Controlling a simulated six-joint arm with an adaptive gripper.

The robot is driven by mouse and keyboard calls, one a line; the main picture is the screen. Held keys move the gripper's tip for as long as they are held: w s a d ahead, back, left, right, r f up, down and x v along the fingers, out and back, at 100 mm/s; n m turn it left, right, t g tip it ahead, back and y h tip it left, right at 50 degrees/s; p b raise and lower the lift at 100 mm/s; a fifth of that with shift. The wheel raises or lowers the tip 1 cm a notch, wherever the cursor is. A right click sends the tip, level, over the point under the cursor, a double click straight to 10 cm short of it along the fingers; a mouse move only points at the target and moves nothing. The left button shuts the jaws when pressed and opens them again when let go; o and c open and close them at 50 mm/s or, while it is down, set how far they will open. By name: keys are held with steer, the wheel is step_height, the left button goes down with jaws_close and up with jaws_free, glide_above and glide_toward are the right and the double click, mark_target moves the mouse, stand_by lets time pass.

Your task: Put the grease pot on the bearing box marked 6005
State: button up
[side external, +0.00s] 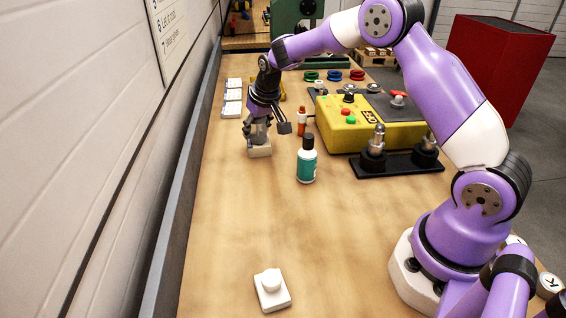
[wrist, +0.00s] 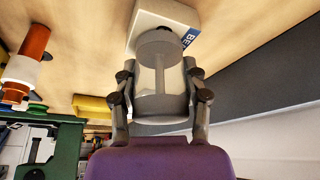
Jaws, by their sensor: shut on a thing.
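My gripper (side external: 259,128) is at the far left part of the bench, pointing down. In the wrist view its two fingers (wrist: 162,86) are shut on the sides of a pale grey round pot (wrist: 160,105), which I take for the grease pot. In the wrist view this box (wrist: 158,16) lies just beyond the pot and shows part of a blue label starting "BE". Its number is not readable. I cannot tell whether the pot touches the box.
Several small white boxes (side external: 232,96) stand in a row behind, at the left edge. A teal bottle (side external: 307,163) and a small orange bottle (side external: 301,122) stand right of the gripper. A yellow control box (side external: 365,130) is farther right. A white knobbed block (side external: 271,288) is in front.

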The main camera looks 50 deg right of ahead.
steer(key=shift+f, duration=0.1)
steer(key=o, duration=1.2)
steer(key=shift+o, duration=0.2)
steer(key=v, duration=1.2)
steer(key=s+a+r+n, duration=0.1)
steer(key=s+a+r, duration=0.35)
steer(key=s, duration=0.55)
steer(key=s+a+f+n+t+y, duration=0.1)
steer(key=s+a+f+n, duration=0.1)
steer(key=s, duration=1)
steer(key=shift+a, duration=0.65)
